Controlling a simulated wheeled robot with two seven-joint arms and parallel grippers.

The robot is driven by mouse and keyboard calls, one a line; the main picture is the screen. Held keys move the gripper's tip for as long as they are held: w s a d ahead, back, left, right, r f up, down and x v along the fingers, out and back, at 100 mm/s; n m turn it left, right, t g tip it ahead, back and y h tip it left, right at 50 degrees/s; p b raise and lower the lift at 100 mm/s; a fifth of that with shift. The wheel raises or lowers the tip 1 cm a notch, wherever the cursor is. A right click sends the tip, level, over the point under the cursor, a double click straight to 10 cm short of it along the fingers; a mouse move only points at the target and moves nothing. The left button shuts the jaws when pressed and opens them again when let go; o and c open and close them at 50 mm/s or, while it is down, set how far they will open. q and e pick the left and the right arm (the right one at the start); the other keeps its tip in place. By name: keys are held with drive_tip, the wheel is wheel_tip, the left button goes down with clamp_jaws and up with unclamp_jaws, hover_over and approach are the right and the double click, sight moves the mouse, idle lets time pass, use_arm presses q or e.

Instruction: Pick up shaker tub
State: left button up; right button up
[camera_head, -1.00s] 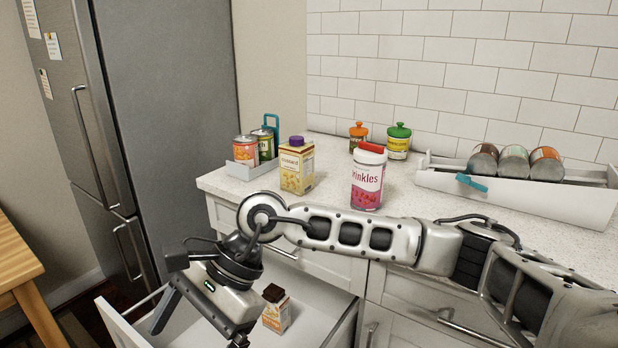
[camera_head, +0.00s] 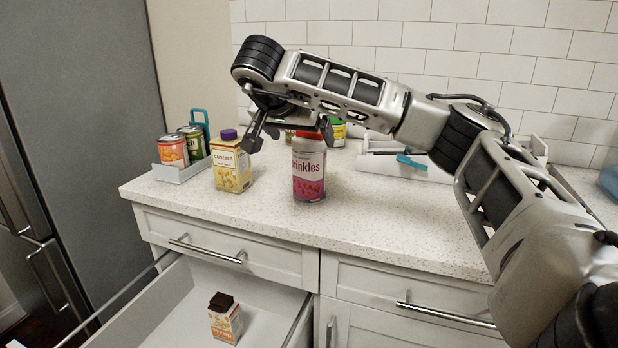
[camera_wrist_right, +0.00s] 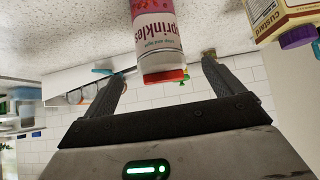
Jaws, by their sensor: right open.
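The shaker tub (camera_head: 309,174), white and pink with the word "sprinkles" and a red lid, stands upright on the counter. My right gripper (camera_head: 289,136) is open at its top, one finger to the left and the other beside the lid on the right; the arm hides part of the lid. In the right wrist view the tub (camera_wrist_right: 158,38) shows upside down, its red lid between the tips of the open gripper (camera_wrist_right: 163,72). I cannot tell whether the fingers touch it. My left gripper is not in view.
A custard carton (camera_head: 232,168) stands close left of the tub. A grey tray (camera_head: 180,174) with cans is further left. A white rack (camera_head: 385,165) and a green-lidded jar (camera_head: 338,130) are behind. An open drawer (camera_head: 180,318) below holds a small carton (camera_head: 225,322).

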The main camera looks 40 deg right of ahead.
sight(305, 142)
drive_tip(key=x, duration=0.3)
drive_tip(key=shift+d+r+x, duration=0.15)
drive_tip(key=shift+x, duration=1.2)
drive_tip(key=shift+d+r+x, duration=0.15)
drive_tip(key=shift+x, duration=1.15)
drive_tip(key=shift+w, duration=0.15)
drive_tip(key=c, duration=1.2)
drive_tip(key=shift+c, duration=0.9)
drive_tip(key=shift+r, duration=0.15)
